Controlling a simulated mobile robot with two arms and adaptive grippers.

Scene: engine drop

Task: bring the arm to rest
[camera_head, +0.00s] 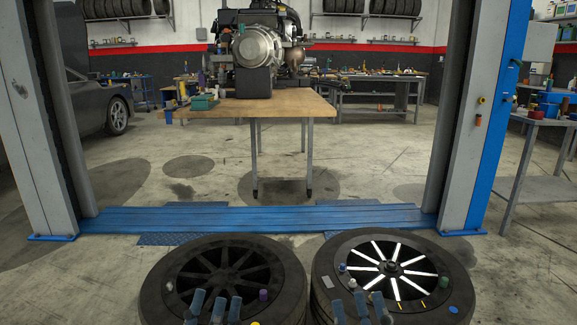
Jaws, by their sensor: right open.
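My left gripper (215,307) shows at the bottom edge, in front of the left tire. Only the tips of its blue-grey fingers are visible, with small gaps between them; how far apart its jaws are is unclear. My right gripper (360,306) shows at the bottom edge, in front of the right tire. Its blue-grey fingers are spread, open, with nothing seen between them. The rest of both arms is out of view below the frame.
Two wheels lie flat close ahead: a dark-rimmed left one (284,276) and a bright-spoked right one (451,283), with small items on them. A blue lift crossbeam (250,219) spans two posts behind. Beyond, an engine (257,48) sits on a wooden table (285,106).

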